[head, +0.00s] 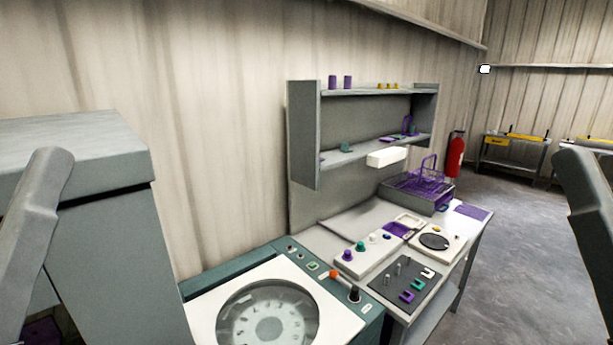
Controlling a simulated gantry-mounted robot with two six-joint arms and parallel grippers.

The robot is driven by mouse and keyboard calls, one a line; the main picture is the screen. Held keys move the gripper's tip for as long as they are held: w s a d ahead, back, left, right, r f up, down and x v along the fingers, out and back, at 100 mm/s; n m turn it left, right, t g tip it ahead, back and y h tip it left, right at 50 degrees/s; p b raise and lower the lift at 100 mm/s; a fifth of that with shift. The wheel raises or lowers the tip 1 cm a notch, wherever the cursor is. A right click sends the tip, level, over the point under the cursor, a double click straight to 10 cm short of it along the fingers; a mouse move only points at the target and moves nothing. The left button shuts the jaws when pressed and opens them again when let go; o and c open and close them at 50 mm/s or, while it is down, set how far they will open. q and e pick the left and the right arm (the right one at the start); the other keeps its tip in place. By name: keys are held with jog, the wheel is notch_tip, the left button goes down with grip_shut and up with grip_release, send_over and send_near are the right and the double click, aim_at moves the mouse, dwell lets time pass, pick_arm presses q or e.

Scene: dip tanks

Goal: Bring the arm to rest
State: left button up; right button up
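In the head view, part of my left arm (35,225) hangs at the left edge in front of a grey cabinet. Part of my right arm (590,210) hangs at the right edge above the floor. Neither gripper shows in the view, so what they hold cannot be seen.
A machine with a round dial (268,322) stands at the front. Behind it, a workbench (425,325) carries small fixtures, a purple wire basket (428,176) and a wall shelf (303,135). A red fire extinguisher (455,155) is beyond. The floor (515,260) at right is clear.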

pick_arm(q)
notch_tip(320, 180, up, 26)
jog(key=p, duration=2.3)
notch_tip(320, 180, down, 49)
jog(key=b, duration=4.9)
jog(key=shift+f+h+b, duration=0.2)
jog(key=shift+h+b, duration=0.1)
jog(key=shift+b, duration=0.05)
jog(key=shift+c, duration=0.3)
